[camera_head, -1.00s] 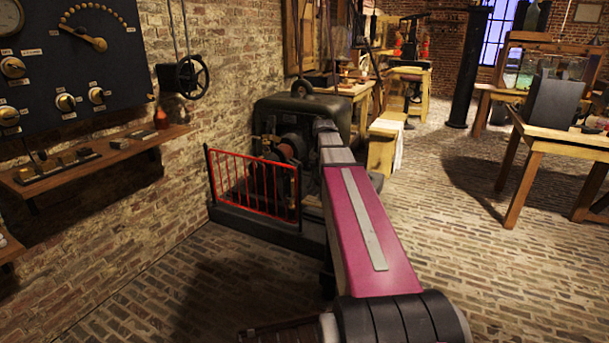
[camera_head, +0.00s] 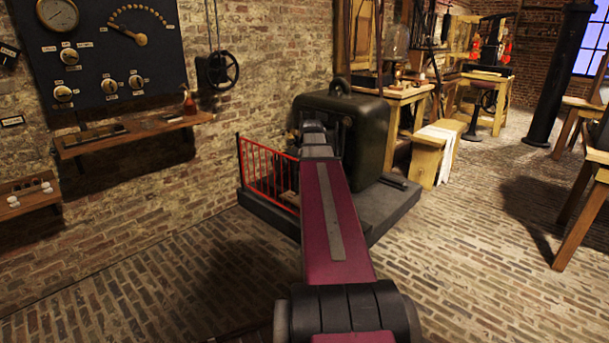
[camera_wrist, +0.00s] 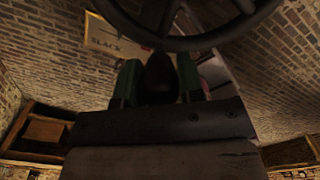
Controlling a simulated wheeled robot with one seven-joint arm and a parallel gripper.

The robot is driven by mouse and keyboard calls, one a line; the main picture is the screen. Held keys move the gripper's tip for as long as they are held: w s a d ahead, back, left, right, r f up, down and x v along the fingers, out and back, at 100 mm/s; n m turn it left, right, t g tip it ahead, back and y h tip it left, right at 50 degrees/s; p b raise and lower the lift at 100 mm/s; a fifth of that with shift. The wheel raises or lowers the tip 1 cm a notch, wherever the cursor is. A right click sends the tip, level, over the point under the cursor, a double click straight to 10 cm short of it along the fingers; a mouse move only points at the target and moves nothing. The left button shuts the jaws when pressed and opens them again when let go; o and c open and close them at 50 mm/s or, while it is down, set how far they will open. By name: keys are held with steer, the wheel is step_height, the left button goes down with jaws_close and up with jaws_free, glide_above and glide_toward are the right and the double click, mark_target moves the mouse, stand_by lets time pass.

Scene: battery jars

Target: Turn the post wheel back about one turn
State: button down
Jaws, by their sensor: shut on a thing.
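In the wrist view a dark spoked wheel (camera_wrist: 185,42) crosses the top of the frame, close to my gripper (camera_wrist: 157,82). The green-sided fingers are shut on a dark rounded knob (camera_wrist: 160,72) just below the wheel's rim. How the knob joins the wheel is too dark to tell. In the head view my arm reaches forward to the dark machine; my gripper and the held wheel are hidden there.
A separate black handwheel (camera_head: 222,70) hangs on the brick wall beside the dial panel (camera_head: 105,60). A red railing (camera_head: 268,172) and a dark green machine (camera_head: 365,130) stand around my arm's far end.

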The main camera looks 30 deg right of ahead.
steer(key=shift+d, duration=0.2)
steer(key=c, duration=0.7)
jaws_free()
steer(key=shift+c, duration=0.2)
steer(key=shift+r, duration=0.15)
step_height(320, 180, up, 11)
steer(key=shift+f, duration=0.2)
